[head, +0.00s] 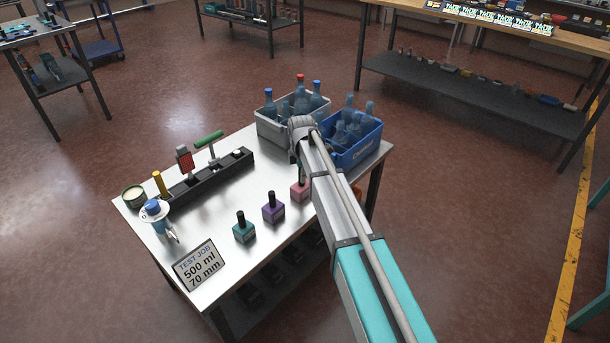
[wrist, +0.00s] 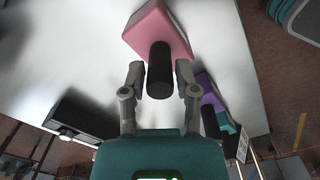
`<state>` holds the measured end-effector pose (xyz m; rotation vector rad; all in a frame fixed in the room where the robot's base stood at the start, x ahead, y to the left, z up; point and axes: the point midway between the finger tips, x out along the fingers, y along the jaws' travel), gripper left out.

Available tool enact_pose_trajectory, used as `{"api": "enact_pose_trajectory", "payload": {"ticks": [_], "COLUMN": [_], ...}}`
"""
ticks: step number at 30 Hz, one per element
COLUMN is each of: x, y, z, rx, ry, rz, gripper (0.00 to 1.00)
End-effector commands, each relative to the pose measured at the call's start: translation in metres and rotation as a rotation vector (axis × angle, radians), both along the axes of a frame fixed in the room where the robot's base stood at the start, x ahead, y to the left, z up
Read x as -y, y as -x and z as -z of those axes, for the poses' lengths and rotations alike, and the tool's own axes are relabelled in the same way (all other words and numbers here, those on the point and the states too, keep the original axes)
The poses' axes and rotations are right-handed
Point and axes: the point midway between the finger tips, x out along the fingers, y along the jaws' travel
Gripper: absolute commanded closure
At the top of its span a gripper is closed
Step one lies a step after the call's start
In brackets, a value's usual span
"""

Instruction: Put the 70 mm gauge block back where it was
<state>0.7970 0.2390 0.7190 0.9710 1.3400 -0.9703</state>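Three block-shaped pieces with black knobs stand in a row on the metal table: teal (head: 244,232), purple (head: 273,211) and pink (head: 299,192). I cannot read a size on any of them, so I cannot tell which is the 70 mm block. In the wrist view, the fingers of my gripper (wrist: 161,68) stand on either side of the black knob of the pink block (wrist: 157,28), with slim gaps showing. My gripper is open. In the head view my arm hides most of the gripper and part of the pink block.
A sign (head: 199,268) reads "TEST JOB 500 ml 70 mm". A black rack (head: 208,179) holds several tools. A grey crate (head: 268,130) and a blue crate (head: 357,151) of bottles stand at the back. A blue-capped item (head: 153,208) stands at left. Bare table lies between rack and blocks.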

Motion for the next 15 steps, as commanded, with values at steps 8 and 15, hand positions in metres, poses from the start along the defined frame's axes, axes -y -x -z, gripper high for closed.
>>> {"api": "enact_pose_trajectory", "payload": {"ticks": [8,15], "x": [-0.0002,-0.0003], "y": [0.0002,0.0002], "z": [-0.0004,-0.0005], "rx": [0.000,0.000], "ry": [0.000,0.000], "rz": [0.000,0.000], "gripper": [0.28,0.28]}}
